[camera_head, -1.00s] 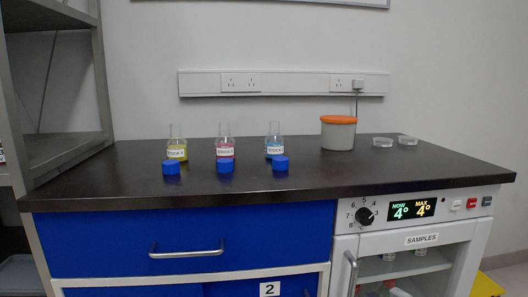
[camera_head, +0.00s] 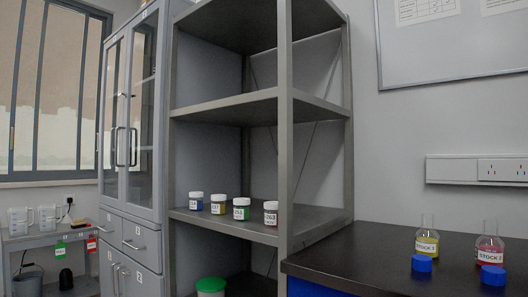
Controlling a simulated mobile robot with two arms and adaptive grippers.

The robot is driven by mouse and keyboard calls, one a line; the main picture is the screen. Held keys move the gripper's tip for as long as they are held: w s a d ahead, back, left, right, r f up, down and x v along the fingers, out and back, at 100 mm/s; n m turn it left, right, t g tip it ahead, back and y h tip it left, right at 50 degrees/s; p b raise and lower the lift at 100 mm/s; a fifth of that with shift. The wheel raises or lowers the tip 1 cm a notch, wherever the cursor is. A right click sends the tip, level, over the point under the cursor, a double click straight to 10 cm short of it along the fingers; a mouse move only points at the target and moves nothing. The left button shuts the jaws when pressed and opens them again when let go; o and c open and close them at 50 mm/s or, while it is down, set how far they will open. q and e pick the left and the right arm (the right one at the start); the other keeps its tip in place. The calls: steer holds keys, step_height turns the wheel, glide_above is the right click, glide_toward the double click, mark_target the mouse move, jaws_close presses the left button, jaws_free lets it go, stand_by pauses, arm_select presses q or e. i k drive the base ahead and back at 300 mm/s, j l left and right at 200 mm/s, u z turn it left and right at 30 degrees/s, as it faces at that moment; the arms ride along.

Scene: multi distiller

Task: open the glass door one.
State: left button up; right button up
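A tall grey cabinet (camera_head: 160,215) stands left of centre with two narrow glass doors, a left one (camera_head: 111,85) and a right one (camera_head: 147,95). Both doors look shut. Each has a vertical bar handle near the middle seam: the left handle (camera_head: 117,147) and the right handle (camera_head: 133,147) are side by side. Small labels sit on the cabinet, but I cannot read which door is number one. Neither of my grippers is in view.
Open grey shelving (camera_head: 284,120) stands right of the cabinet, with several small jars (camera_head: 241,209) on one shelf. A dark countertop (camera_head: 360,262) with flasks (camera_head: 427,242) and blue caps is at right. A low side table (camera_head: 50,232) stands at far left.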

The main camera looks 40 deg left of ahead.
mark_target(114, 55)
steer(key=u, duration=2.25)
